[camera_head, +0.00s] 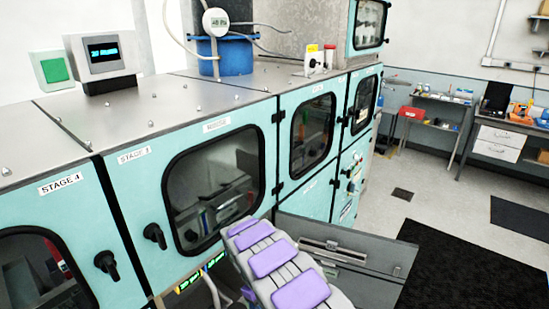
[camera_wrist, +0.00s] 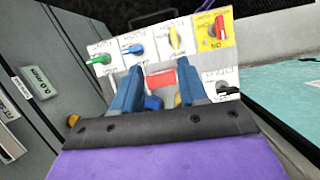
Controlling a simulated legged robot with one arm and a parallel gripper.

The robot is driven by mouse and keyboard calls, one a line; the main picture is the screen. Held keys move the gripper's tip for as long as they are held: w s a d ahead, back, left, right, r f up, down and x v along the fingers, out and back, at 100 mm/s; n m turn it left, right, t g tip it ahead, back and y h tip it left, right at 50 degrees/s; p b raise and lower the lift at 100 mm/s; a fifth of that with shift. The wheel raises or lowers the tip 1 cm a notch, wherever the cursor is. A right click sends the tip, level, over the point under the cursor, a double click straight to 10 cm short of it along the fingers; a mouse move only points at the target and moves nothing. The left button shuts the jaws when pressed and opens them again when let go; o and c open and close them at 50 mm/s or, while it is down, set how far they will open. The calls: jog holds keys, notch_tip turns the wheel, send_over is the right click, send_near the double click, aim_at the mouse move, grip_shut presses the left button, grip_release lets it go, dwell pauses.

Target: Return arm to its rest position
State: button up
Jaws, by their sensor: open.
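My gripper (camera_wrist: 158,80) shows in the wrist view with its two blue fingers apart and nothing seen between them. Behind the fingers is a white control panel (camera_wrist: 112,50) with green, blue, yellow and black knobs and a red knob on a yellow plate (camera_wrist: 212,31). The fingers overlap the panel in the picture; I cannot tell whether they touch it. In the head view my arm (camera_head: 275,260), grey with purple pads, reaches up from the bottom centre in front of the teal cabinets. My gripper cannot be made out there.
A teal cabinet row (camera_head: 130,190) with windowed doors and black handles fills the left and centre. A grey panel (camera_head: 350,250) stands out from it, right of my arm. A dark mat (camera_head: 450,265) lies on the open floor at right. Workbenches (camera_head: 497,140) stand behind.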

jog(key=s+d+r+m+y+b, duration=0.1)
jog(key=s+d+r+m, duration=0.2)
jog(key=s+d+r, duration=0.35)
jog(key=s+d+r+m+b, duration=0.1)
jog(key=s+d+r+m, duration=0.25)
jog(key=d+r, duration=0.65)
jog(key=s+r+m+y+b, duration=0.1)
jog(key=s+r, duration=0.1)
jog(key=s, duration=1.1)
jog(key=s+r+m+y+b, duration=0.1)
jog(key=s+r+m, duration=0.1)
jog(key=s, duration=1.2)
jog(key=shift+r+t+y, duration=0.4)
jog(key=shift+r, duration=0.3)
